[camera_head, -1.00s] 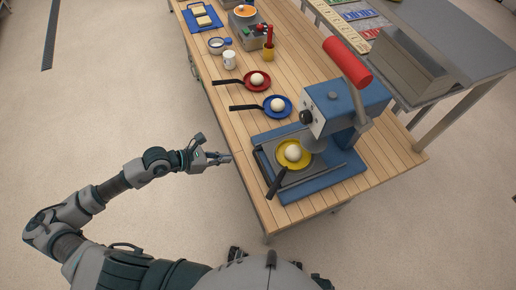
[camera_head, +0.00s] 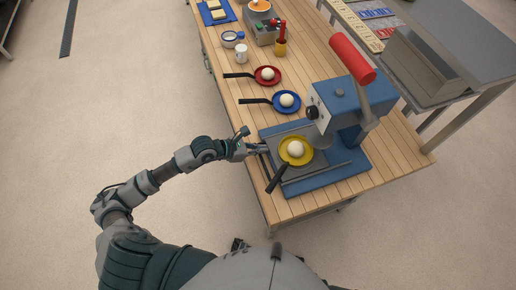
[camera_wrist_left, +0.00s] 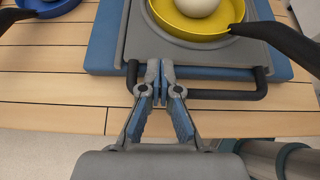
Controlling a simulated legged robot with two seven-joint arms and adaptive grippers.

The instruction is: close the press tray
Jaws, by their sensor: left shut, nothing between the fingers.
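The blue press (camera_head: 345,105) with a red lever handle (camera_head: 352,58) stands on the wooden table. Its grey tray (camera_head: 318,158) is out in front, holding a yellow pan (camera_head: 283,156) with a white ball of dough (camera_head: 296,149). In the left wrist view the tray's dark bar handle (camera_wrist_left: 225,94) runs along its near edge. My left gripper (camera_head: 262,149) is at this edge. In the left wrist view its fingers (camera_wrist_left: 153,72) are shut and empty, with the tips at the bar handle. Whether they touch it I cannot tell. My right gripper is not in view.
A blue pan (camera_head: 287,108) and a red pan (camera_head: 267,80), each with a dough ball, lie left of the press. A white mug (camera_head: 241,54) and a yellow cup (camera_head: 280,48) stand farther back. The yellow pan's black handle (camera_head: 275,180) sticks out past the tray.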

